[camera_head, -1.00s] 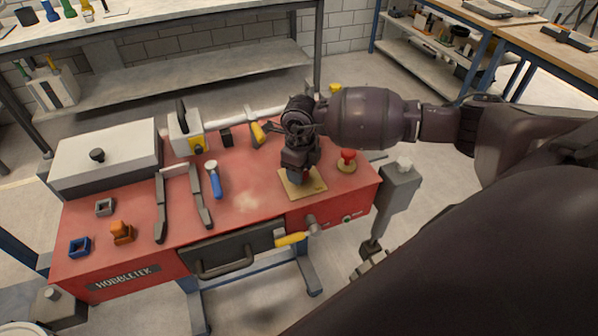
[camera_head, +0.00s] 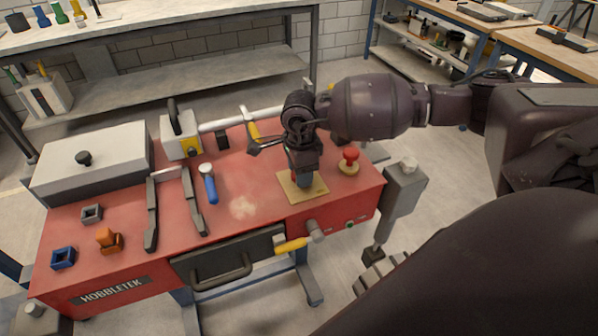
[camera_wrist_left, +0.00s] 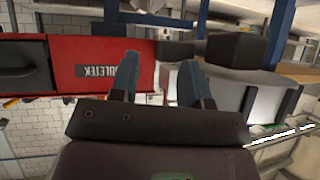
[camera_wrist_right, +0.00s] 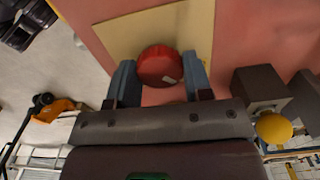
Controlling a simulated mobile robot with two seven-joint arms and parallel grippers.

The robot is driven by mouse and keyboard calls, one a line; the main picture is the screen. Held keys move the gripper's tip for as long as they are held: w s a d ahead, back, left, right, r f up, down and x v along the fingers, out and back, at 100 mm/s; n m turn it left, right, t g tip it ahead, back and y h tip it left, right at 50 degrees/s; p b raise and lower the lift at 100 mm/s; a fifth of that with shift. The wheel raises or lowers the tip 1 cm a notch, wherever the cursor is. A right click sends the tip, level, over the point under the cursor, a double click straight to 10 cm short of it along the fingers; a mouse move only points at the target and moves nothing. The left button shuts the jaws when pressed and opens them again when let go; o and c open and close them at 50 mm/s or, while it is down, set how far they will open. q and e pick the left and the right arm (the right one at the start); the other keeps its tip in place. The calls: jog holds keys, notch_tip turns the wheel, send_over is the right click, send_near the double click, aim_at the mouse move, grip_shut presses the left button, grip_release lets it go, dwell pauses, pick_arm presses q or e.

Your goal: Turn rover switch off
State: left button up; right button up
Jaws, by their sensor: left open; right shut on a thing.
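A round red knob (camera_wrist_right: 159,66) shows between the fingers of my right gripper (camera_wrist_right: 158,80) in the right wrist view. It sits at a tan plate (camera_wrist_right: 118,42) on the red bench. My right gripper is shut on the knob. In the head view my right gripper (camera_head: 304,180) points down over the tan plate (camera_head: 292,196) and hides the knob there. Which way the switch is set cannot be read. My left gripper (camera_wrist_left: 157,72) is open and empty in the left wrist view, with the bench front beyond it. It is outside the head view.
A red mushroom button (camera_head: 349,155) stands right of the plate. A yellow-handled lever (camera_head: 291,244) and a drawer (camera_head: 225,262) are on the bench front. A blue-handled tool (camera_head: 209,184), dark rails and a grey lidded box (camera_head: 92,160) lie left. Bench top between is partly clear.

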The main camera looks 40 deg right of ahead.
jog(key=shift+r+n, duration=0.1)
jog(key=shift+n, duration=0.2)
dwell(0.4)
jog(key=o, duration=0.9)
notch_tip(320, 180, up, 11)
jog(key=shift+f, duration=0.1)
dwell(0.4)
